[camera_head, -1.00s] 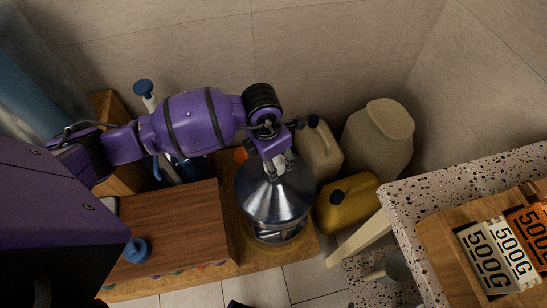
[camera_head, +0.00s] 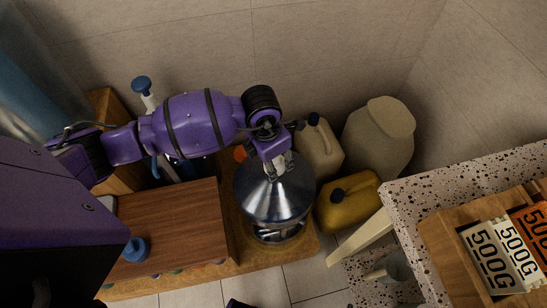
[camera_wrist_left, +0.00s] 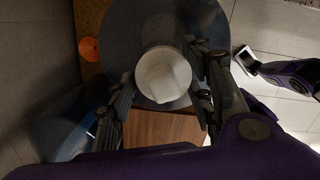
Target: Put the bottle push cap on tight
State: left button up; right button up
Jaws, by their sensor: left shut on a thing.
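A large shiny metal bottle (camera_head: 275,200) with a cone-shaped top stands upright beside the wooden box. My left gripper (camera_head: 280,163) is at the top of its cone, pointing down. In the left wrist view, a round white cap (camera_wrist_left: 163,75) is between the two dark fingers, and my left gripper (camera_wrist_left: 163,88) is shut on it. The cap lies over the middle of the bottle's round grey top (camera_wrist_left: 217,25). The bottle's mouth is hidden, and I cannot tell how far down the cap sits.
A brown wooden box (camera_head: 170,215) with a blue knob (camera_head: 137,249) stands left. A yellow can (camera_head: 347,203), a beige can (camera_head: 320,155) and a large beige container (camera_head: 380,140) crowd the right. A speckled counter (camera_head: 410,205) is further right.

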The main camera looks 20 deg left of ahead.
pick_arm(q)
jog(key=o, duration=0.9)
jog(key=shift+o, duration=0.2)
jog(key=shift+r, duration=0.15)
pick_arm(e)
jog(key=shift+r, duration=0.15)
pick_arm(q)
jog(key=shift+r+p, duration=1)
jog(key=shift+r, duration=0.4)
jog(key=shift+r+p, duration=1.45)
jog(key=shift+r, duration=1)
pick_arm(e)
jog(key=w+r+t, duration=0.1)
jog(key=w+r, duration=0.3)
jog(key=r, duration=0.2)
jog(key=shift+r, duration=0.25)
